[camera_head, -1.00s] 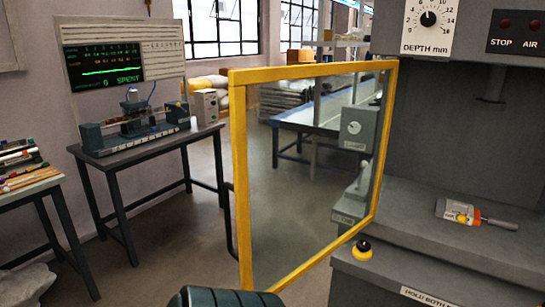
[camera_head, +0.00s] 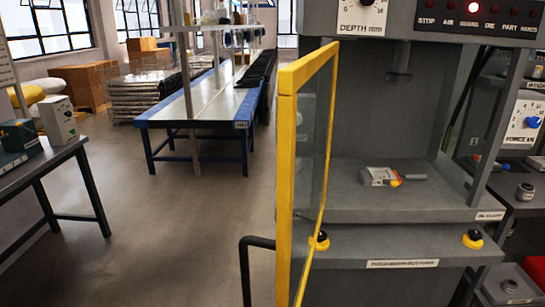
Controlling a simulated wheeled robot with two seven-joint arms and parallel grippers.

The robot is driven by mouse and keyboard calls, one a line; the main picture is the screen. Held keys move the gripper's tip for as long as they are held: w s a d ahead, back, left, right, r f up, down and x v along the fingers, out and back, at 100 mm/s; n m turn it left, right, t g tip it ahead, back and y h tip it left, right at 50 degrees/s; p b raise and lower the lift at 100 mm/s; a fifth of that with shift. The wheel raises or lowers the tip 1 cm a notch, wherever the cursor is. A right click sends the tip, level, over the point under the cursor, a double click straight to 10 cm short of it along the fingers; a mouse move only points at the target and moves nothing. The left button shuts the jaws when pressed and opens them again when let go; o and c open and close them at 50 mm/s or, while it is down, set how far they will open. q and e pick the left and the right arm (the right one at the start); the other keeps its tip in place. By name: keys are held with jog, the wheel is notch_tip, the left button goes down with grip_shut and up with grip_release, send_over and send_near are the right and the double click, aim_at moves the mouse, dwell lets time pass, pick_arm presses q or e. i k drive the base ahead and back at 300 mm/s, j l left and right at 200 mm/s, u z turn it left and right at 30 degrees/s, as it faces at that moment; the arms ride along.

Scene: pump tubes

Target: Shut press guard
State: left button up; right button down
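The press guard (camera_head: 289,180) is a clear panel in a yellow frame, hinged beside the left side of the grey press (camera_head: 385,110). It stands swung open toward me, seen nearly edge-on, and its lower end runs out of the picture. A black bent handle (camera_head: 244,270) sticks out from its left side. The press bed (camera_head: 350,200) is exposed, with a small tube-like part with an orange-and-yellow end (camera_head: 395,180) and a white label lying on it. Neither of my grippers is in view.
Two yellow-ringed black buttons (camera_head: 473,239) sit on the press front; one is partly behind the guard. A dark-legged table (camera_head: 45,165) stands at left. Floor (camera_head: 170,230) left of the guard is clear. A blue-edged bench (camera_head: 195,110) is behind.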

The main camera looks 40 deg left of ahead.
aim_at(310, 206)
jog(key=i+j, duration=0.1)
jog(key=j, duration=0.3)
jog(key=i+j+u, duration=0.1)
jog(key=j, duration=0.35)
jog(key=i+j, duration=0.15)
jog(key=j, duration=0.25)
